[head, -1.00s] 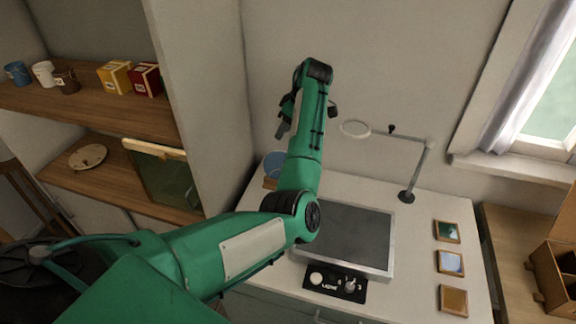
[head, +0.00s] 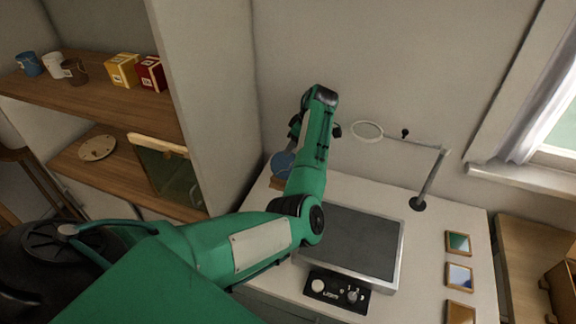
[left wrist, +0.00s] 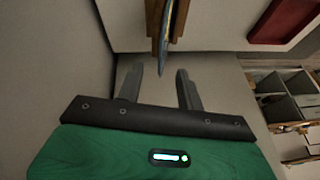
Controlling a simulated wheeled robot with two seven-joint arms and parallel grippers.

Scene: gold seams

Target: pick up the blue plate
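The blue plate (head: 283,163) stands upright in a small wooden stand (head: 276,184) at the back left corner of the white worktop, partly hidden behind my left arm. In the left wrist view the plate (left wrist: 168,22) shows nearly edge-on, between the wooden sides of its stand (left wrist: 153,22). My left gripper (left wrist: 159,72) is open and empty, with its two fingers apart. The plate's edge lies ahead of the fingertips, a little right of the middle of the gap, and is not touching them. In the head view the fingers are mostly hidden by the arm. My right gripper is out of view.
A tall pale panel (head: 205,90) rises left of the worktop. A magnifier lamp (head: 367,131), a dark hotplate-like slab (head: 355,240) and several small framed tiles (head: 458,243) are to the right. Shelves (head: 110,178) with cups and boxes stand left.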

